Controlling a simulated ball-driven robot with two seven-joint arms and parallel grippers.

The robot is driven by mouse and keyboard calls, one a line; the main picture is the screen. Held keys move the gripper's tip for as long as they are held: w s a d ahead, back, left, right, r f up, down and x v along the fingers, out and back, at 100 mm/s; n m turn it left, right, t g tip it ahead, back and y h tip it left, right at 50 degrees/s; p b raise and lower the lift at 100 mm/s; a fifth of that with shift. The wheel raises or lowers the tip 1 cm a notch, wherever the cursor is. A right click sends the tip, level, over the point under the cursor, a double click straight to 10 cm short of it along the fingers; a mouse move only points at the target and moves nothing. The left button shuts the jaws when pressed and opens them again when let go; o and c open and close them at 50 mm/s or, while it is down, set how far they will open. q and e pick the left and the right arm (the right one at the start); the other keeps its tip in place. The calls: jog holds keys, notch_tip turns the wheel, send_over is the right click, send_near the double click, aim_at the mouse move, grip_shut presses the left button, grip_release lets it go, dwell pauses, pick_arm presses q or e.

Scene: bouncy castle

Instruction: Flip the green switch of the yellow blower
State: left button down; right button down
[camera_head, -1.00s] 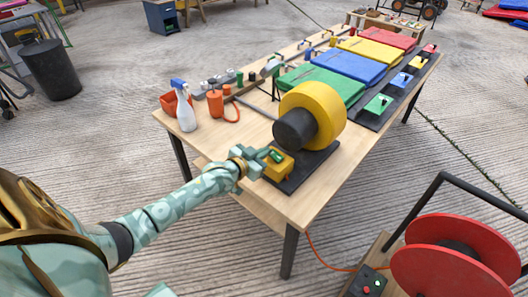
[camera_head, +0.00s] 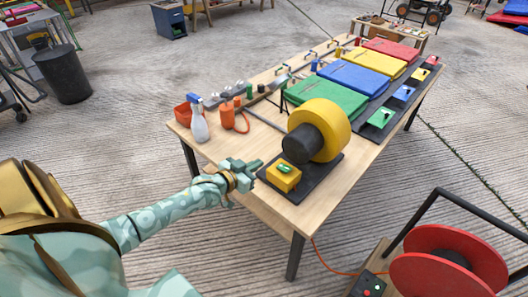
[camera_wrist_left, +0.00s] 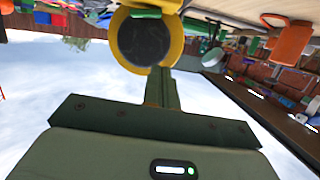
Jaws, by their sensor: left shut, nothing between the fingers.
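The yellow blower (camera_head: 326,122) stands on a dark base plate (camera_head: 318,182) at the near end of the wooden table, its dark round opening facing left. A yellow box (camera_head: 282,181) sits on the near corner of that plate, with the green switch (camera_head: 284,169) on top; which way the switch is tipped is too small to tell. My left gripper (camera_head: 254,166) is shut and empty, just left of the box and apart from it. In the left wrist view the blower (camera_wrist_left: 178,42) appears beyond the shut fingers (camera_wrist_left: 162,88). My right gripper is not in view.
A spray bottle (camera_head: 199,124) and an orange canister (camera_head: 227,116) stand at the table's left edge. Green (camera_head: 325,99), blue (camera_head: 353,80), yellow and red panels lie behind the blower. A red reel (camera_head: 448,262) stands on the floor at lower right.

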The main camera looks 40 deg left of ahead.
pick_arm(q)
jog(key=shift+v, duration=1.1)
jog(key=shift+a, duration=0.15)
jog(key=s+a+f+m+g+y, duration=0.1)
jog(key=s+f+g, duration=0.3)
jog(key=s+f, duration=0.75)
jog(key=s+f+m+g+y, duration=0.1)
jog(key=s+f+g, duration=0.3)
jog(key=s+f, duration=0.7)
jog(key=s+d+f+g, duration=0.2)
jog(key=s+d+f, duration=0.2)
jog(key=s, duration=0.5)
jog(key=s+d+f+g+p, duration=0.1)
jog(key=s+d+f, duration=0.3)
jog(key=s, duration=0.6)
jog(key=s+d+f+g+h, duration=0.1)
jog(key=s+d+f+g, duration=0.3)
jog(key=s+d, duration=0.4)
jog(key=shift+s+f+m, duration=0.15)
jog(key=shift+s+m, duration=0.15)
jog(key=shift+s, duration=0.7)
